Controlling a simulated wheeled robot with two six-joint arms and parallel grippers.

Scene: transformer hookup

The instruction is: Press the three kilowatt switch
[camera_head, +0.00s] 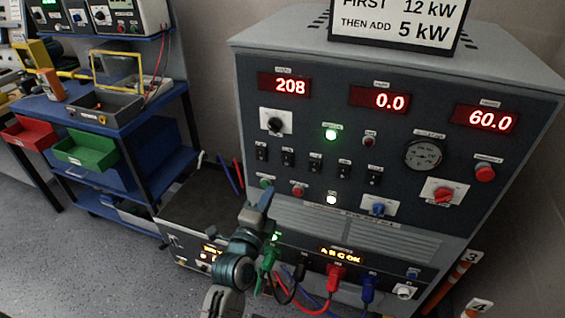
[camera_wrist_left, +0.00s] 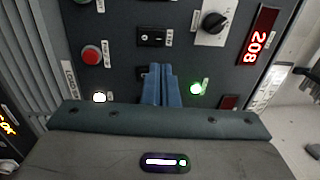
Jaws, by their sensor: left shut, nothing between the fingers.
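The dark load cabinet (camera_head: 300,205) has a row of black rocker switches. Several show in the head view, including a leftmost switch (camera_head: 262,151), a second (camera_head: 287,158) and a third (camera_head: 315,165). Their labels are too small to read, so I cannot tell which is the three kilowatt one. My left gripper (camera_head: 264,193) is shut and empty in front of the panel, below the row. In the left wrist view its blue fingers (camera_wrist_left: 161,70) partly cover one switch, and another switch (camera_wrist_left: 152,37) is clear above them. Contact cannot be told. My right gripper is not in view.
The panel also has a red button (camera_wrist_left: 91,54), a lit green lamp (camera_head: 331,134), a black knob (camera_wrist_left: 214,22) and displays reading 208 (camera_head: 284,85), 0.0 (camera_head: 389,100) and 60.0. Cables with coloured plugs (camera_head: 335,277) hang below. A blue cart (camera_head: 120,112) stands left.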

